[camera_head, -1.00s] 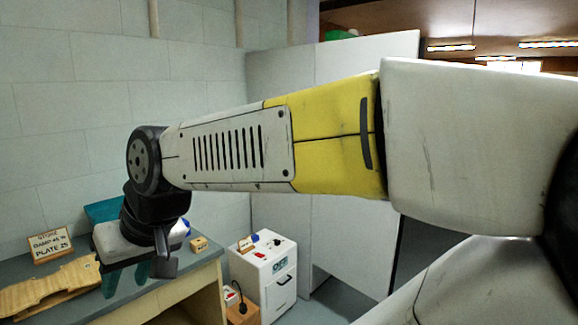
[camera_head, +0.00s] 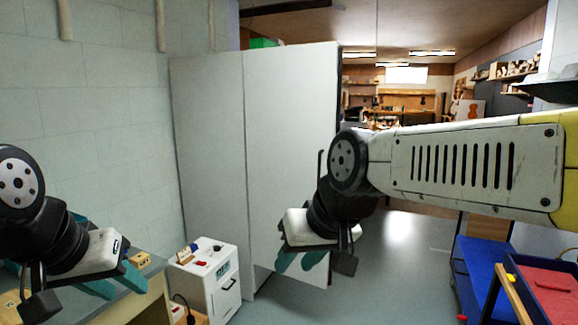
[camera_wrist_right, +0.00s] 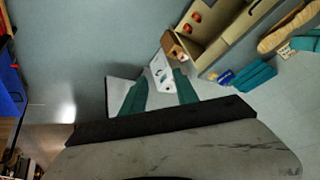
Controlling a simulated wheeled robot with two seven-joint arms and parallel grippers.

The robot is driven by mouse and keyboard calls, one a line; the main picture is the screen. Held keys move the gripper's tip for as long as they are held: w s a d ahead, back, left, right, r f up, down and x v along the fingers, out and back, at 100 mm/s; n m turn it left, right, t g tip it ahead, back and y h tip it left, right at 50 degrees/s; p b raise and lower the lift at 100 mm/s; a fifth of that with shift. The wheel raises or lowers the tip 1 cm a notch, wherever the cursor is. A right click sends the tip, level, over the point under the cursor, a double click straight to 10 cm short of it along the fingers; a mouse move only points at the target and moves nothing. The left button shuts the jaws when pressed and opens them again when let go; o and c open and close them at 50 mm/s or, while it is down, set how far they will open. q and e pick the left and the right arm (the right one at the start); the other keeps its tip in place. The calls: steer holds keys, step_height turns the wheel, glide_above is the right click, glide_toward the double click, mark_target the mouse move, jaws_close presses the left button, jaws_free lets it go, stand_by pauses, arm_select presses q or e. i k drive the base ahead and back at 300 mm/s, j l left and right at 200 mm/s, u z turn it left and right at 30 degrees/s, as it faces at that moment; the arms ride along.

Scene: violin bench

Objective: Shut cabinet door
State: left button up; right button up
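The tall pale cabinet (camera_head: 207,150) stands against the wall, left of centre in the head view. Its door panel (camera_head: 285,120) has a dark upright handle (camera_head: 321,163) near the right edge. I cannot tell how far the door stands open. My right gripper (camera_head: 298,262) appears in front of the panel's lower part, below the handle; contact cannot be judged. Its teal fingers are apart and empty in the right wrist view (camera_wrist_right: 160,98). My left gripper (camera_head: 98,288) is low at the left, over the bench; one teal finger shows clearly, so its opening is unclear.
A white box unit (camera_head: 207,285) with controls on top stands left of the cabinet's foot. A workbench (camera_head: 135,300) runs along the left. A blue cart (camera_head: 475,265) with a red top stands at the right. Open floor (camera_head: 400,240) lies between the cabinet and cart.

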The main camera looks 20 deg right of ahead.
mark_target(293, 93)
steer(key=z, duration=0.55)
steer(key=i+l, duration=0.2)
steer(key=i, duration=0.25)
steer(key=i+l+z, duration=0.1)
steer(key=i, duration=0.3)
steer(key=i+l, duration=0.2)
steer(key=i, duration=0.25)
